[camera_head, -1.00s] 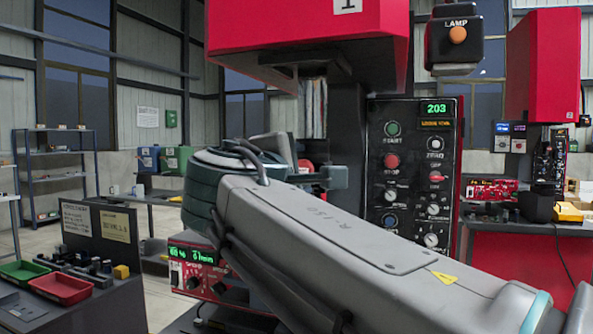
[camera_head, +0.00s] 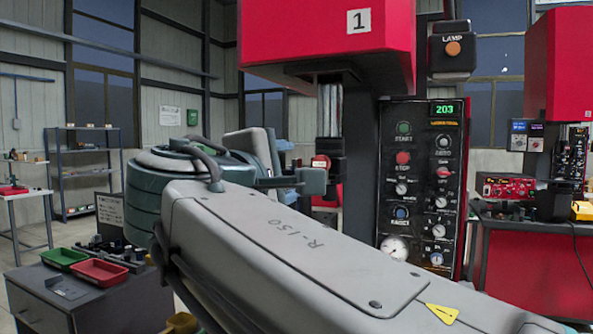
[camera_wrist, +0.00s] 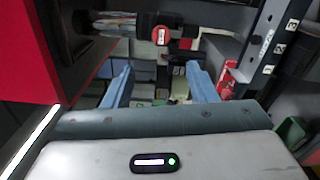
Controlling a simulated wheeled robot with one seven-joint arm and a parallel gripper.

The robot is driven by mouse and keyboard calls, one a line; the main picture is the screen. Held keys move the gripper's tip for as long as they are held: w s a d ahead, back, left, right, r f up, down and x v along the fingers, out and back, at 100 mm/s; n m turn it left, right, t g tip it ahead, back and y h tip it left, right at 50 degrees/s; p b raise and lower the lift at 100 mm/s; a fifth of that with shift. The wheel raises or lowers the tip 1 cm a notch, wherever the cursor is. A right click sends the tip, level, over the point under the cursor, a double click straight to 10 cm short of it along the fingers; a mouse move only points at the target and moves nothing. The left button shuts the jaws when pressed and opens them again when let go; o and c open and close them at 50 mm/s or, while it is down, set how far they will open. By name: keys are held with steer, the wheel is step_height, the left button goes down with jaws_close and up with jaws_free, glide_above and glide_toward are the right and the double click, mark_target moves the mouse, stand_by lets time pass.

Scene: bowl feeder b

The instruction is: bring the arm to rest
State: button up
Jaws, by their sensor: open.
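My gripper shows in the wrist view (camera_wrist: 160,88) with its two blue-grey fingers spread apart and nothing between them. In the head view my arm stretches across the lower middle, and its far end stands in front of the press marked 1 (camera_head: 325,40). The fingertips are hard to make out in the head view. In the wrist view the red press housing (camera_wrist: 25,60) is close on the left.
The control panel (camera_head: 422,180) with a 203 display stands right of the press column. A dark cabinet (camera_head: 45,310) holds a green tray (camera_head: 64,257) and a red tray (camera_head: 99,271) at lower left. A second red machine (camera_head: 558,65) stands at right.

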steer(key=shift+d, duration=0.1)
steer(key=s+d+f+m+g+y+p, duration=0.1)
steer(key=d+f+m+g+p, duration=0.3)
steer(key=d+f, duration=0.4)
steer(key=d+f+m+g+p, duration=0.3)
steer(key=d+f+g, duration=0.25)
steer(key=f, duration=0.55)
steer(key=s+d+f+m+g+y+p, duration=0.4)
steer(key=s+f+m, duration=0.5)
steer(key=s+f, duration=0.3)
steer(key=shift+d+f+y+p, duration=0.2)
steer(key=shift+f+y+p, duration=0.3)
steer(key=shift+y, duration=0.2)
